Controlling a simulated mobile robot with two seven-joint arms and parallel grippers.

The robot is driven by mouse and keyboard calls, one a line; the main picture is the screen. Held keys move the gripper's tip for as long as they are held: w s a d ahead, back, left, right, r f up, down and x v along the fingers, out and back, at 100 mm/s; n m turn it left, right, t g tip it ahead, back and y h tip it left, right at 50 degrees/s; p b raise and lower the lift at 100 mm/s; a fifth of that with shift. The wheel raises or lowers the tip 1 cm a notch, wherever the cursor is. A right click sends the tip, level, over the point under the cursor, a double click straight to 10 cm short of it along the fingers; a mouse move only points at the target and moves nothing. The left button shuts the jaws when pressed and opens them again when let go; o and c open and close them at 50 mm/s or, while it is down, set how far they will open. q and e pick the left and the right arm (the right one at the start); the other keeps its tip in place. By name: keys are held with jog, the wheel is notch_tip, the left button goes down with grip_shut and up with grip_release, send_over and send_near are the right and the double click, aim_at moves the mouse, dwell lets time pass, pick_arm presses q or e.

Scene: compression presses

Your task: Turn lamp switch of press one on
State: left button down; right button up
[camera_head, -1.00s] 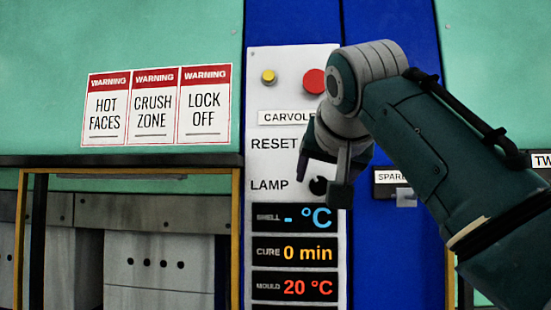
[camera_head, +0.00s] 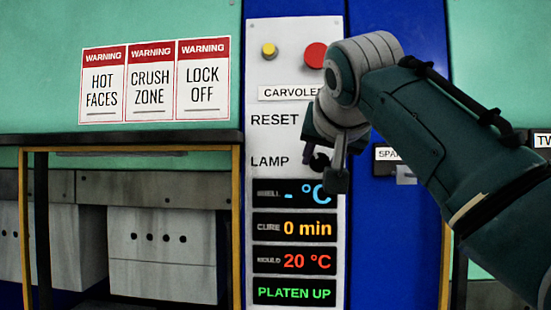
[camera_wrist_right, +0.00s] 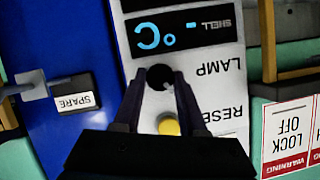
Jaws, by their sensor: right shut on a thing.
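The lamp switch of the press is a small round black knob (camera_head: 319,161) beside the word LAMP on the white control panel (camera_head: 262,100). It also shows as a dark round knob (camera_wrist_right: 159,76) in the right wrist view. My right gripper (camera_head: 323,165) is at the knob, with one finger on each side, and is shut on it. Its fingers (camera_wrist_right: 159,88) hide part of the knob's sides. The knob's pointer direction cannot be made out. My left gripper is not in view.
A yellow button (camera_wrist_right: 168,126) lies near RESET, close to the fingers. Another yellow button (camera_head: 269,51) and a red button (camera_head: 315,55) sit higher up. Displays (camera_head: 294,228) fill the panel below LAMP. A SPARE label (camera_head: 388,155) is on the blue column at right.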

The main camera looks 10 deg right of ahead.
grip_shut()
jog(key=shift+f+m+t+y+b, duration=0.25)
jog(key=shift+m+y+b, duration=0.45)
jog(key=shift+b, duration=0.4)
jog(key=shift+s+d+m+t+y+b, duration=0.1)
jog(key=shift+m+t+y+b, duration=0.3)
jog(key=shift+m+b, duration=0.6)
jog(key=m+t+y+b, duration=0.1)
jog(key=m+b, duration=0.1)
jog(key=m, duration=0.1)
jog(key=shift+d, duration=0.1)
jog(key=shift+m+t+y+b, duration=0.55)
jog(key=shift+m+b, duration=0.15)
jog(key=shift+m, duration=0.4)
jog(key=o, duration=0.9)
grip_release()
